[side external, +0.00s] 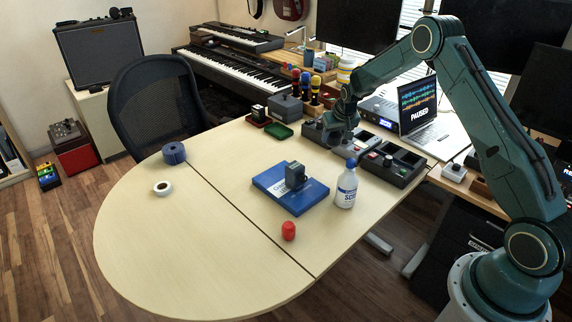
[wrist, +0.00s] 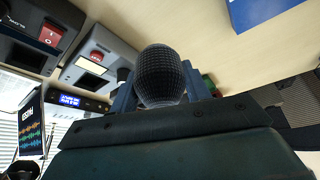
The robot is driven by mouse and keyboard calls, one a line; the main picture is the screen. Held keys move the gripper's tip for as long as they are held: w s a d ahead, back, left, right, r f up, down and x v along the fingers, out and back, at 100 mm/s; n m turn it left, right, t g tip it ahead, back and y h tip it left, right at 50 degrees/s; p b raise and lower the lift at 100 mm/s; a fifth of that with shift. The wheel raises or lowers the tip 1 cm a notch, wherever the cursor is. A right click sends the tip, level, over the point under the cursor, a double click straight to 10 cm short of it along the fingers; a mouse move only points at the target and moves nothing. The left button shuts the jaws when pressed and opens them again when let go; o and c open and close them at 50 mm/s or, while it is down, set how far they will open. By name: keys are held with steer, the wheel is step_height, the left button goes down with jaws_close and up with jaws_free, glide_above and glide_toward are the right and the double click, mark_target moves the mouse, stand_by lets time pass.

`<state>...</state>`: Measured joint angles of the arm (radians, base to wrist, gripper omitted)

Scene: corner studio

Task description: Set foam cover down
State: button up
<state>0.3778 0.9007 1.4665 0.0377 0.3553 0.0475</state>
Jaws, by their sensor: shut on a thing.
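My gripper (wrist: 162,84) is shut on a dark grey, rounded foam cover (wrist: 161,72) with a fine grid texture; its round end faces out between the two blue-grey fingers. In the side view my gripper (side external: 343,136) is near the black consoles at the table's back edge. The held cover cannot be made out clearly there, nor its height. A red, rounded piece (side external: 288,231) that looks like another foam cover stands on the table front.
Consoles (side external: 391,163), a green tray (side external: 279,131) and a laptop (side external: 418,105) are at the back. A blue roll (side external: 174,153) and white tape (side external: 162,188) lie left. Much of the left tabletop is clear.

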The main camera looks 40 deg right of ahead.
step_height(320, 180, down, 6)
steer(key=shift+r, duration=0.15)
steer(key=shift+f, duration=2.15)
steer(key=shift+f, duration=0.1)
steer(key=o, duration=0.9)
steer(key=shift+o, duration=0.2)
steer(key=shift+v, duration=0.9)
steer(key=r, duration=0.8)
steer(key=shift+s+a+r, duration=0.1)
steer(key=shift+s+r, duration=0.1)
